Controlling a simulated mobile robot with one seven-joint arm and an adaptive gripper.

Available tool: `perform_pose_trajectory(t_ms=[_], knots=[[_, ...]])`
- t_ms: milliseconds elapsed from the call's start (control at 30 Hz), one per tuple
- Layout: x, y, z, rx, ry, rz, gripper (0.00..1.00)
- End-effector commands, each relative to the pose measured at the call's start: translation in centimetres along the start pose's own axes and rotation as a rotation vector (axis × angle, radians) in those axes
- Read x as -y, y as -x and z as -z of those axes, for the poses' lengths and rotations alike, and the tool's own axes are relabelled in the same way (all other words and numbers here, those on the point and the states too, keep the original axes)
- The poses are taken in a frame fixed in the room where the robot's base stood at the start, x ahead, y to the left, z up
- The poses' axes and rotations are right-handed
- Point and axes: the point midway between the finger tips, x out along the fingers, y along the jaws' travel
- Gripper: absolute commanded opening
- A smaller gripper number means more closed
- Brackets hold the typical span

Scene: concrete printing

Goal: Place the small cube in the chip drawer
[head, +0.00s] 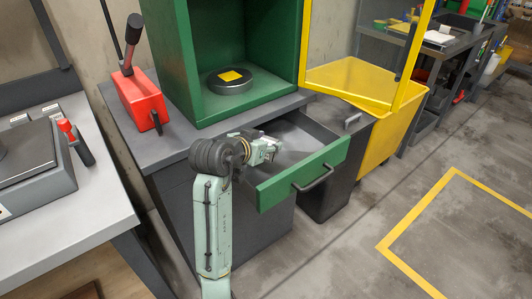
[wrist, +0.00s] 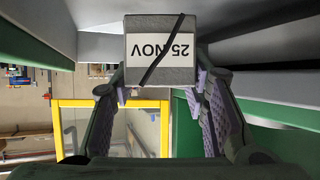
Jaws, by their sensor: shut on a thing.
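The small cube (wrist: 162,72) is grey, with a white label reading "25 NOV" upside down and a dark diagonal line across it. In the wrist view my gripper (wrist: 155,98) is shut on it, one finger on each side. The chip drawer (head: 312,176) is pulled out of the grey bench in the head view, with a green front and a dark handle. My gripper (head: 272,150) is over the left part of the drawer's opening there. The cube is too small and covered to make out clearly in the head view. I cannot tell its exact height.
A green open-fronted cabinet (head: 188,60) with a round dark plate (head: 230,80) stands on the bench behind the drawer. A red lever device (head: 138,98) is to its left. A yellow bin (head: 385,145) and yellow-framed door stand at the right. Open floor lies front right.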

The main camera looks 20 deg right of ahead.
Motion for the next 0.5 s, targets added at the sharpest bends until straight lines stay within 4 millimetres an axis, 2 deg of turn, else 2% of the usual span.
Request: perform_pose_trajectory(t_ms=[300, 500], knots=[[0.0, -1.9, -3.5, 0.001, 0.004, 0.0, 0.03], [0.0, -2.4, -4.3, -0.003, -0.001, 0.002, 0.03]])
